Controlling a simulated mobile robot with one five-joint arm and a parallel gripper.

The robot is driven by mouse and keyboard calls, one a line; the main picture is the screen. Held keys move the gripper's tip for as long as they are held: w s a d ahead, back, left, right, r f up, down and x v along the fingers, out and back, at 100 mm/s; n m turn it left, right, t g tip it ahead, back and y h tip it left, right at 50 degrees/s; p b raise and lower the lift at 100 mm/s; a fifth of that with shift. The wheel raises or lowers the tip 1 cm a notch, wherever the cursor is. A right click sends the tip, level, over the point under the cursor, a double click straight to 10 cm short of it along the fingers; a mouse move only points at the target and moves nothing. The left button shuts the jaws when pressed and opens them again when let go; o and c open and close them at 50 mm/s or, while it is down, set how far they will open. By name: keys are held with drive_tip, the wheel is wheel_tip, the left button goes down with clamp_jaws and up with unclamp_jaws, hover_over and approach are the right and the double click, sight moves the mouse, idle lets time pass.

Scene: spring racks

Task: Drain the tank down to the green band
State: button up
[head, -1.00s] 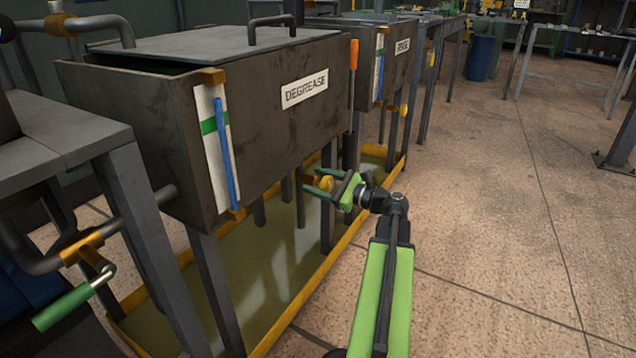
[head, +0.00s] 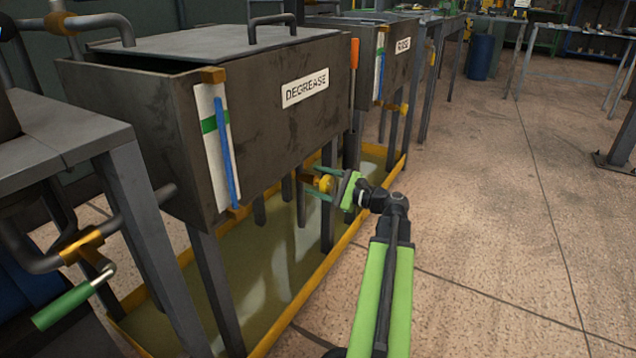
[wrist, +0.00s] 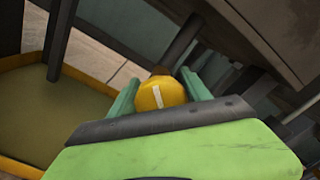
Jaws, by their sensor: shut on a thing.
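The grey tank (head: 265,130) marked DEGREASE stands on legs at the left. On its near end a white gauge board (head: 211,165) carries a green band (head: 209,124) and a blue level column (head: 225,155). The column's top is clearly above the green band. A yellow valve knob (head: 326,183) sits on an orange-brown fitting low under the tank. My gripper (head: 322,185) is shut on this knob, one finger on each side. In the wrist view the knob (wrist: 160,96) has a white stripe, tilted slightly from upright, and lies between the two green fingers (wrist: 160,92).
A yellow-edged drip tray (head: 305,285) with murky liquid lies below the tank. A second tank (head: 385,75), marked RINSE, with its own gauge, stands behind. A pipe with a green-handled valve (head: 70,305) is at the near left. The floor at right is clear.

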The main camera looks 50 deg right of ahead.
drive_tip(key=o, duration=1.3)
drive_tip(key=v, duration=1.7)
drive_tip(key=shift+s, duration=0.25)
